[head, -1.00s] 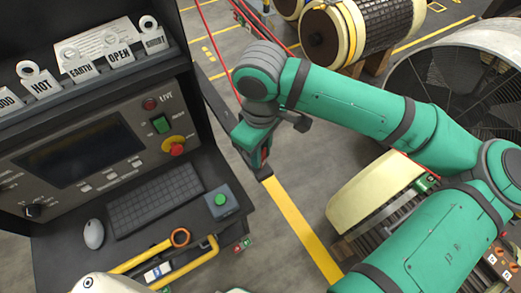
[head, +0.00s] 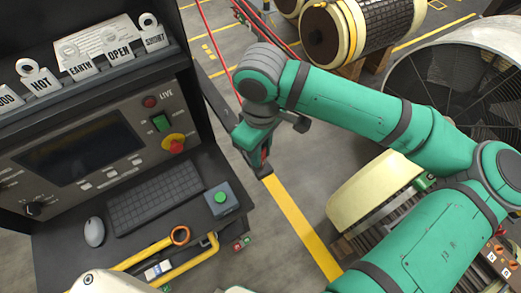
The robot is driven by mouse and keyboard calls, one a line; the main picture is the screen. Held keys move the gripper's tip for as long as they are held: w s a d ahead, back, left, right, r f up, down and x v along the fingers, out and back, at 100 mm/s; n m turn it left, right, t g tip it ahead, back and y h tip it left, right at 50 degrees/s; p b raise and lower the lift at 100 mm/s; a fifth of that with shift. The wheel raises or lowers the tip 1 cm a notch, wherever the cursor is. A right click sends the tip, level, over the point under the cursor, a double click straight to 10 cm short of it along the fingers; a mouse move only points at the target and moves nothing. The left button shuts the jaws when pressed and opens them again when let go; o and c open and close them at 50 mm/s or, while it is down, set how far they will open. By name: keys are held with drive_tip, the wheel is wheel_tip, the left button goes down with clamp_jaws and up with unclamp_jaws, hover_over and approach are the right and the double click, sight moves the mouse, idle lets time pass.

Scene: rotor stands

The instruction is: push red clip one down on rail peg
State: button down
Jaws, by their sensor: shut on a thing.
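My gripper (head: 264,172) points down beside the right edge of the control console, over the grey floor at the end of a yellow floor stripe. A small red part (head: 264,156) shows between its dark fingers, seemingly red clip one, mostly hidden by the fingers. A thin red cable (head: 217,54) runs from the top of the view down towards the gripper. I cannot make out a rail peg under the gripper. Small red and green pieces (head: 241,244) sit lower down, by the console's front right corner; I cannot tell what they are.
The console (head: 60,235) fills the left, with a keyboard (head: 156,197), a green button box (head: 220,199) and yellow handles (head: 190,262). Rotors on stands (head: 375,190) stand right, partly behind my arm. Floor between is open.

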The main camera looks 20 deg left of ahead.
drive_tip(key=shift+f, duration=0.1)
drive_tip(key=c, duration=1.5)
unclamp_jaws()
drive_tip(key=shift+o, duration=0.2)
wheel_tip(320, 180, up, 11)
drive_tip(key=shift+f, duration=0.1)
